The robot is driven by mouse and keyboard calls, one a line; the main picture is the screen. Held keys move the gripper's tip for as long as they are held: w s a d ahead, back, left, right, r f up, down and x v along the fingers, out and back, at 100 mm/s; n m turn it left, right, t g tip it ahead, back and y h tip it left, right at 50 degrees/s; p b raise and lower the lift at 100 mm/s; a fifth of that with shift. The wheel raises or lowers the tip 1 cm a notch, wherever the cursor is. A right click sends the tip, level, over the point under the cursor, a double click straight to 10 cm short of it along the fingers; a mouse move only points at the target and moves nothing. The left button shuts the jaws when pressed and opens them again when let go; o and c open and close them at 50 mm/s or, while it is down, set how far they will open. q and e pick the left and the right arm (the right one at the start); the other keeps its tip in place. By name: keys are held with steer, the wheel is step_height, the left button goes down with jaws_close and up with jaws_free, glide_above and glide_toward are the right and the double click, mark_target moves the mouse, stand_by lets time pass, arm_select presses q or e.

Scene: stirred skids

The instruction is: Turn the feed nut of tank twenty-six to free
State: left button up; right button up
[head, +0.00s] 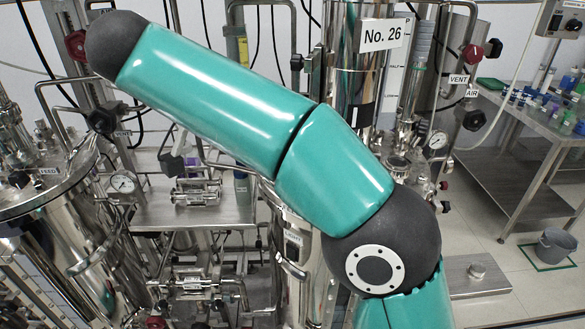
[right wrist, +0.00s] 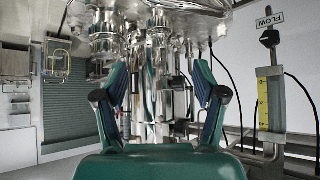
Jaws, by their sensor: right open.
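The white "No. 26" sign (head: 384,35) hangs on a steel tank column at the top centre of the head view. My teal right arm crosses in front of the tank, and I cannot make out its feed nut. My right gripper (right wrist: 160,85) is open in the right wrist view, its two fingers apart with nothing held. Beyond the fingers are shiny steel tank fittings (right wrist: 158,45), apart from them as far as I can tell. The right gripper is out of the head view. My left gripper is in neither view.
A tank at left carries a "FEED" label (head: 48,171). "VENT" (head: 458,79) and "AIR" labels stand by dark knobs right of the sign. A yellow-scaled flow meter (right wrist: 264,100) stands right of the gripper. A bench (head: 520,110) and grey bucket (head: 557,246) are at right.

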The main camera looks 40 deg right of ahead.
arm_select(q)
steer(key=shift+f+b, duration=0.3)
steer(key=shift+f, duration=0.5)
arm_select(e)
steer(key=x, duration=1.2)
steer(key=shift+d, duration=0.1)
